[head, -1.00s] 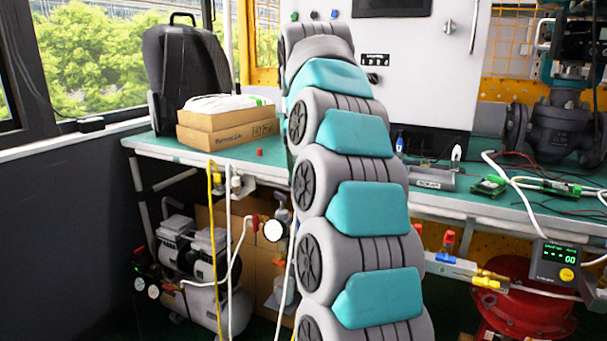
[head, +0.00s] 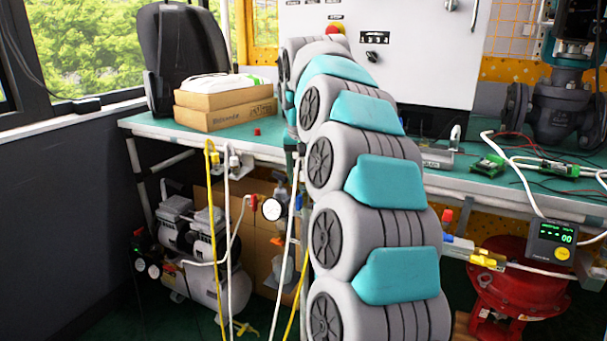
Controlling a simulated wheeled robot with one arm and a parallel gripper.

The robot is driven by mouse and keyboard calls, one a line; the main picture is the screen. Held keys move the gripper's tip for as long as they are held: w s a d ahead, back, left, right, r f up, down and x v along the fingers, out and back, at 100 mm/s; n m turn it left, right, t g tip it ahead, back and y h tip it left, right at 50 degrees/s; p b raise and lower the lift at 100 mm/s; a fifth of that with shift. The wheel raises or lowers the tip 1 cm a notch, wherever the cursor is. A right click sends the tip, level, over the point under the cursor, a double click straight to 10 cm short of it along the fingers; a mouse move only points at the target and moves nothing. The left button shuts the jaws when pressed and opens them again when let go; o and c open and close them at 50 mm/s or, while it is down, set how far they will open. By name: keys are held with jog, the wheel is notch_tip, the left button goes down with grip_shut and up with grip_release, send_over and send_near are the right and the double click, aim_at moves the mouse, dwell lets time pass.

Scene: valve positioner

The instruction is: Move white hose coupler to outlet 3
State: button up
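Two hoses hang from fittings at the bench's front edge, left of my arm: a yellow hose (head: 211,220) and a white hose (head: 228,230). The white hose's upper end meets a pale metal fitting (head: 236,160); I cannot tell for sure which part is its coupler. Another white and a yellow hose hang just left of my arm, lower down. No outlet number is readable, so I cannot pick out outlet 3. My arm rises through the middle and bends down at its far end by the bench edge. My gripper's fingers are hidden or too small to tell there.
Below stand a compressor (head: 190,240) and a gauge (head: 272,209). A handheld display (head: 551,240) and a red valve body (head: 515,290) are at right.

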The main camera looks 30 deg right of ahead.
grip_shut()
dwell(0.3)
dwell(0.5)
dwell(1.2)
